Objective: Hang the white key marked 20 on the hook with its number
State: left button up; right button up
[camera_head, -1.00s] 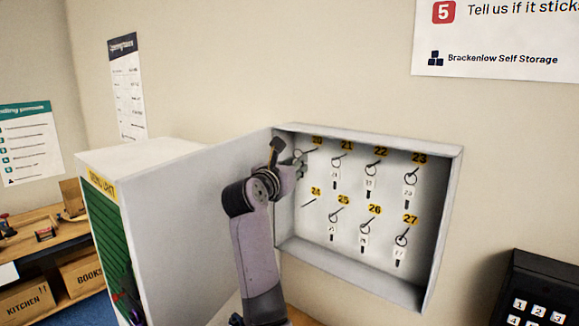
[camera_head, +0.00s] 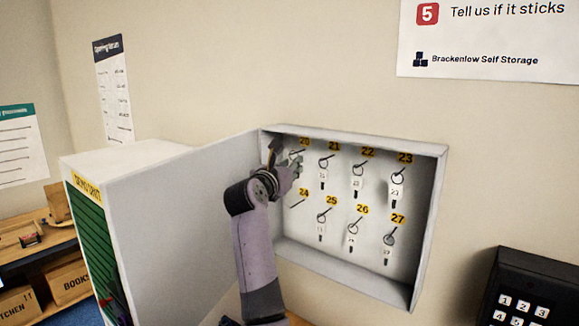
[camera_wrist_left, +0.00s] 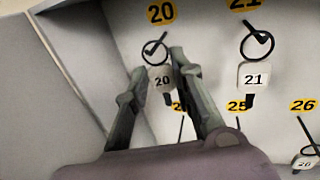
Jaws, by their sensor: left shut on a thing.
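The white key tag marked 20 (camera_wrist_left: 162,79) sits between the fingertips of my left gripper (camera_wrist_left: 161,66), which is shut on it. Its ring overlaps hook 20 (camera_wrist_left: 152,47) in the left wrist view; I cannot tell for sure whether it is around the hook. The yellow label 20 (camera_wrist_left: 161,12) is just above. In the head view my left gripper (camera_head: 294,162) is at the upper left of the open key cabinet (camera_head: 350,270), just below label 20, and mostly hides the key. My right gripper is not in view.
Keys hang on hooks 21, 22, 23, 25, 26 and 27; tag 21 (camera_wrist_left: 254,77) is close on the right. Hook 24 (camera_head: 296,204) below is bare. The open cabinet door (camera_head: 185,225) stands left of my arm. A keypad (camera_head: 525,295) is at lower right.

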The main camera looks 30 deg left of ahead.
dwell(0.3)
pick_arm(q)
jog(key=o, duration=1)
jog(key=s+d, duration=0.2)
jog(key=s, duration=1)
jog(key=shift+d, duration=0.1)
